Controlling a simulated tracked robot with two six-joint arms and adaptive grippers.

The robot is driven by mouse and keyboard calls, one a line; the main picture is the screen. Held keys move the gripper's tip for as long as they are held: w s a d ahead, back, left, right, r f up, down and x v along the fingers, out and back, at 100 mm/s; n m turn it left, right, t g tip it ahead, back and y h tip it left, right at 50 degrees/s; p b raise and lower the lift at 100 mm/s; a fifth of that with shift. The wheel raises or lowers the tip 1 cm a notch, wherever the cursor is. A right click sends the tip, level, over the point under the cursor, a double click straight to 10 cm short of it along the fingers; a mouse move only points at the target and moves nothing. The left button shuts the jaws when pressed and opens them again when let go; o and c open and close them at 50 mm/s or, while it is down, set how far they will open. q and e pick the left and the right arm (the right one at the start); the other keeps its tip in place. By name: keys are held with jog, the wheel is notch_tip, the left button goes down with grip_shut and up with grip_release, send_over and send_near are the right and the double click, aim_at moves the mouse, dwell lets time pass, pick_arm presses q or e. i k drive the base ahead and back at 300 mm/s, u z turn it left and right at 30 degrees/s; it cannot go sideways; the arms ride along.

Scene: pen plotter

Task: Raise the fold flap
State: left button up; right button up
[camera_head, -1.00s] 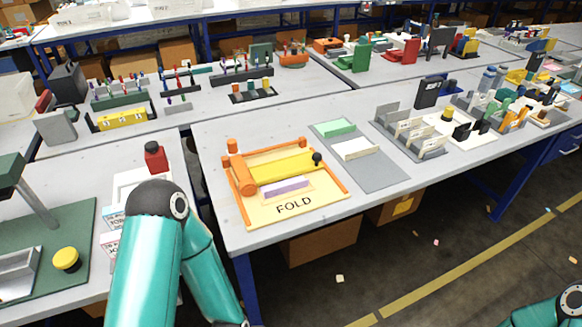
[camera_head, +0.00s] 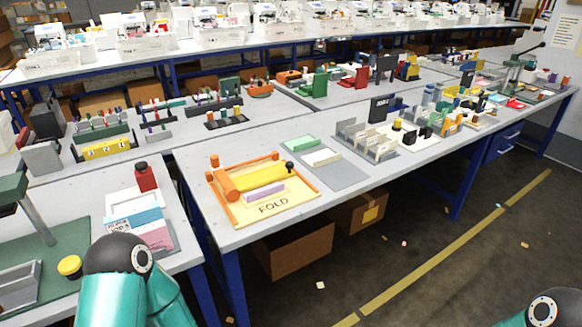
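The fold station is a pale board (camera_head: 275,212) marked FOLD with an orange frame (camera_head: 229,208) on the grey table. A yellow flap (camera_head: 258,178) lies across it, with a black knob (camera_head: 289,167) at its right end and an orange roller at its left. A purple strip (camera_head: 264,192) lies on the board in front of the flap. Teal links of my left arm show at the bottom left, and part of my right arm shows at the bottom right corner. Neither gripper is in view. Both arms are apart from the fold station.
Right of the station is a grey mat (camera_head: 334,173) with a green block (camera_head: 300,144) and a white block (camera_head: 321,157). A slotted rack (camera_head: 366,142) stands beyond. A red bottle (camera_head: 146,177) and paper stacks (camera_head: 138,212) are on the left table. The floor in front is mostly clear.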

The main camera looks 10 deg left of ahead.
aim_at(250, 181)
jog(key=z, duration=0.15)
jog(key=i, duration=1.15)
jog(key=z, duration=0.15)
